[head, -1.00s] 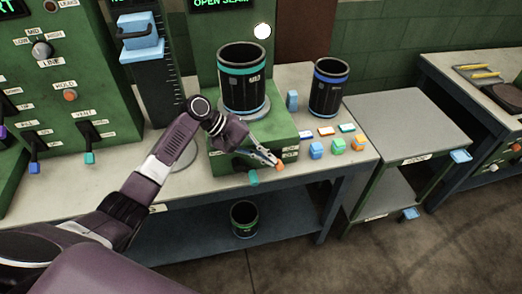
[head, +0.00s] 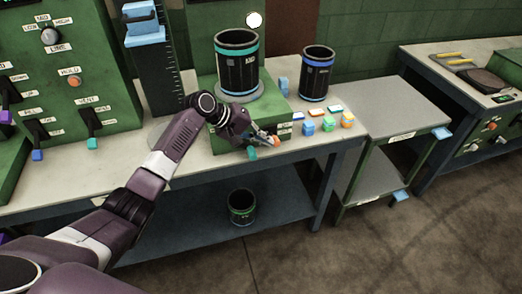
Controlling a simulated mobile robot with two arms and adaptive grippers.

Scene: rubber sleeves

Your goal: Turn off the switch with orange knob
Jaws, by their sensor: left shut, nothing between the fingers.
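A switch with an orange knob (head: 276,142) sits on the front of the green box (head: 283,110) on the bench. A teal-knobbed switch (head: 252,153) is to its left on the same front. My left gripper (head: 269,138) is shut and empty, with its fingertips right beside the orange knob. I cannot tell whether they touch it. The gripper and wrist hide part of the box front and the orange switch's lever. My right gripper is not in view.
A black canister with a teal band (head: 237,70) stands on the box. A blue-banded canister (head: 317,75) and several small blocks (head: 308,128) are to the right. A control panel (head: 95,50) with levers and an orange HOLD knob (head: 74,81) is at left. A grey cart (head: 400,105) stands right.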

